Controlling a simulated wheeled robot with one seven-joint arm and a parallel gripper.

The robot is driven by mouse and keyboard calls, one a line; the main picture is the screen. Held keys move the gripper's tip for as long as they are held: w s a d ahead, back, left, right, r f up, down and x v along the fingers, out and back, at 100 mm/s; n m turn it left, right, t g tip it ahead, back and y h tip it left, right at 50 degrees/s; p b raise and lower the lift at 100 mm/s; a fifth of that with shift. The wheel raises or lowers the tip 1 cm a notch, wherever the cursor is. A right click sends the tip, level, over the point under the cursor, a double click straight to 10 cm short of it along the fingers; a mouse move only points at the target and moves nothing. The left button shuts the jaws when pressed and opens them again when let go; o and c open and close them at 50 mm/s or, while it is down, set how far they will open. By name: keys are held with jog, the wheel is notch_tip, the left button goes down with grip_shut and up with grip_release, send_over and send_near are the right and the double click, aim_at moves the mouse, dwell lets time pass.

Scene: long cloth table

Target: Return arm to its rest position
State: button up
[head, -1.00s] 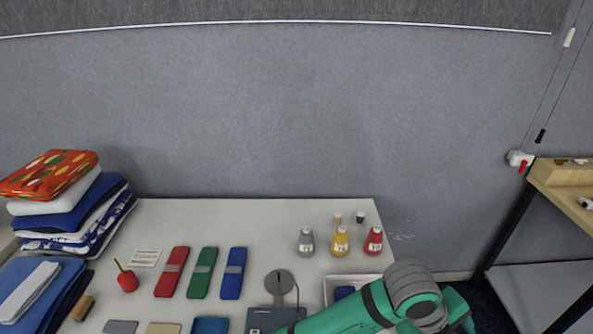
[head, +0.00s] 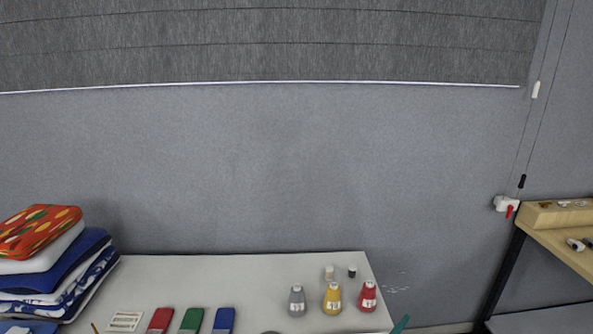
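My gripper is out of the head view. Only a small green sliver of my arm shows at the bottom edge, right of the table's near corner. The white table (head: 240,268) fills the lower part of the head view. Whether my gripper holds anything cannot be seen.
Folded cloths (head: 60,265) are stacked at the left. Red (head: 160,320), green (head: 191,320) and blue (head: 224,320) folded pieces lie near the bottom edge. Grey (head: 297,301), yellow (head: 332,299) and red (head: 368,297) bottles stand at the right. A wooden shelf (head: 565,238) stands further right.

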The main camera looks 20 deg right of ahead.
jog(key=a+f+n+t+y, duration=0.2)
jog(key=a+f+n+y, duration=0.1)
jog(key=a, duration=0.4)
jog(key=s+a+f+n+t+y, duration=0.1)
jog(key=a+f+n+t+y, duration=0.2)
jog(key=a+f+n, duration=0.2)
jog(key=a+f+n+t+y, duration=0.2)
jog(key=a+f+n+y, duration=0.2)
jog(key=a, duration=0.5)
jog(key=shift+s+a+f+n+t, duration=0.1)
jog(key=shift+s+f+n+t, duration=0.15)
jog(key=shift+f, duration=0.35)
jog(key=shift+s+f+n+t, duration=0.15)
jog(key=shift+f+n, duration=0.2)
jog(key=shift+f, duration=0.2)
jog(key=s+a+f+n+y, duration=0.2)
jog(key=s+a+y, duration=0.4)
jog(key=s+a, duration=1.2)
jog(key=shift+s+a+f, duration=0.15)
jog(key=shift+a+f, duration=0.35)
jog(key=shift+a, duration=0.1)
